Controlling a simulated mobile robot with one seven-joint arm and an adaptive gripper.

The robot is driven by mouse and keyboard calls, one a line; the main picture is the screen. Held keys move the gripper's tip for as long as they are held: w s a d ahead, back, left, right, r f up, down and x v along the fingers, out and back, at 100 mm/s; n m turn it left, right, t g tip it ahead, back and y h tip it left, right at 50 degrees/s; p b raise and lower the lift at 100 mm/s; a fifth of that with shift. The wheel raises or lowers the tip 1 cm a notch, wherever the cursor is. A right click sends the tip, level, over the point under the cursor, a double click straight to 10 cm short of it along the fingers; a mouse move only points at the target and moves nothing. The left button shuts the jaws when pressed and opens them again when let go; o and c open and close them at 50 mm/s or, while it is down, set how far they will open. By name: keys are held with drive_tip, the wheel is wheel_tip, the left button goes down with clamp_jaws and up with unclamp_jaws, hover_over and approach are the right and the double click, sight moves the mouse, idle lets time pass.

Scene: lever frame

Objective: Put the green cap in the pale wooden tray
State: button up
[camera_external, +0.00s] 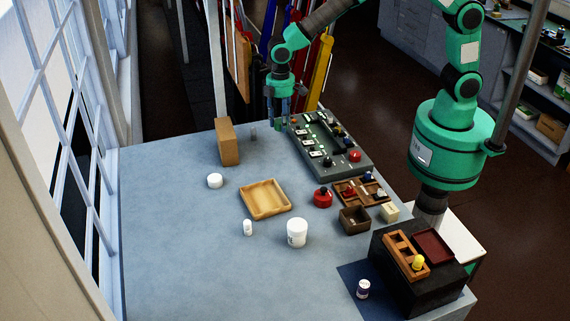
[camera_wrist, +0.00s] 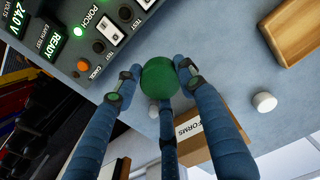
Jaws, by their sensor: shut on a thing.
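The green cap (camera_wrist: 160,78) is round and dark green. In the wrist view it sits between the fingertips of my gripper (camera_wrist: 155,80), which is shut on it. In the external view my gripper (camera_external: 278,119) is at the table's far edge, left of the grey control panel, and mostly hides the cap. The pale wooden tray (camera_external: 274,214) is shallow and looks empty. It lies mid-table, nearer the camera than my gripper; part of it shows at the upper right of the wrist view (camera_wrist: 303,35).
The control panel (camera_external: 330,150) with switches stands right beside my gripper. A brown box (camera_external: 229,145) labelled FORMS stands to the left. A white lid (camera_external: 215,181), a small white bottle (camera_external: 248,228) and a white jar (camera_external: 297,233) surround the tray. The left table area is clear.

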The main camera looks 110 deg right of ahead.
drive_tip(key=a+f+n, duration=0.1)
drive_tip(key=a+n, duration=0.4)
drive_tip(key=a, duration=0.3)
drive_tip(key=s+a+f+n+b, duration=0.1)
drive_tip(key=a+n, duration=0.3)
drive_tip(key=a, duration=0.3)
drive_tip(key=a+f+n+b, duration=0.1)
drive_tip(key=a+f+n, duration=0.1)
drive_tip(key=a+n, duration=0.3)
drive_tip(key=shift+s+a+f+n, duration=0.1)
drive_tip(key=shift+s+a+n, duration=0.05)
drive_tip(key=shift+a, duration=0.8)
drive_tip(key=shift+s+a+n, duration=0.15)
drive_tip(key=shift+a, duration=0.75)
drive_tip(key=shift+w, duration=0.2)
hover_over(265, 200)
drive_tip(key=shift+d+f+b, duration=0.1)
drive_tip(key=shift+f+b, duration=0.25)
drive_tip(key=shift+f, duration=0.4)
drive_tip(key=shift+f, duration=1.75)
drive_tip(key=shift+f, duration=0.15)
